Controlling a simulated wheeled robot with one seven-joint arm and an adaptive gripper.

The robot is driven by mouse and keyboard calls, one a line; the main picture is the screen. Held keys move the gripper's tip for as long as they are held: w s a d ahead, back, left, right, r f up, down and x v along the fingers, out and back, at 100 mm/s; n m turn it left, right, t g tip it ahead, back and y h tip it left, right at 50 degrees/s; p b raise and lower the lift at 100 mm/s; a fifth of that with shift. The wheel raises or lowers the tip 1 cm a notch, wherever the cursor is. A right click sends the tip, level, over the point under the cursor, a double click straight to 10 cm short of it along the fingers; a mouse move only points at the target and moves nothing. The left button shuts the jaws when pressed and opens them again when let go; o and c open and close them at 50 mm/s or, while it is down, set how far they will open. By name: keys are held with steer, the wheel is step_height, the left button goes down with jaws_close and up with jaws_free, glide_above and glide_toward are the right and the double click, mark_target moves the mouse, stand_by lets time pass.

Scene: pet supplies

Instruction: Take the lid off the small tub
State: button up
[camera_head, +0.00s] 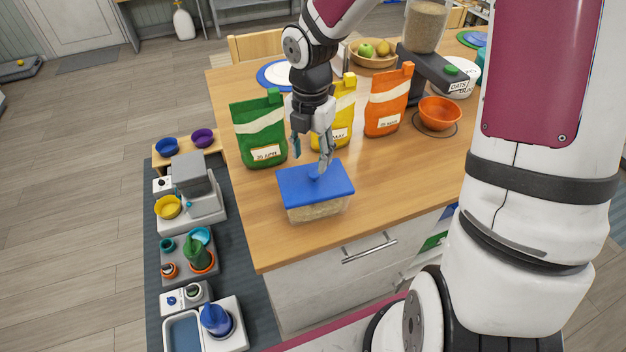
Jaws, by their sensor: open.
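A small clear tub (318,210) with grainy tan contents stands near the front left edge of the wooden table. I cannot tell whether the fingers touch the knob or the lid.
Green (259,132), yellow (339,122) and orange (387,105) bags stand behind the tub. An orange bowl (439,112) is farther right. The table (239,197) is bare left of the tub. Bowls and feeders sit on a floor mat (153,245) at the left.

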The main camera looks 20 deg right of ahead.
mark_target(314, 173)
steer(key=shift+s+d+f, duration=0.15)
steer(key=shift+s+f, duration=0.05)
steer(key=shift+f, duration=1.2)
steer(key=shift+s+d+f, duration=0.1)
steer(key=shift+s+f, duration=0.05)
steer(key=shift+f, duration=1.25)
jaws_close()
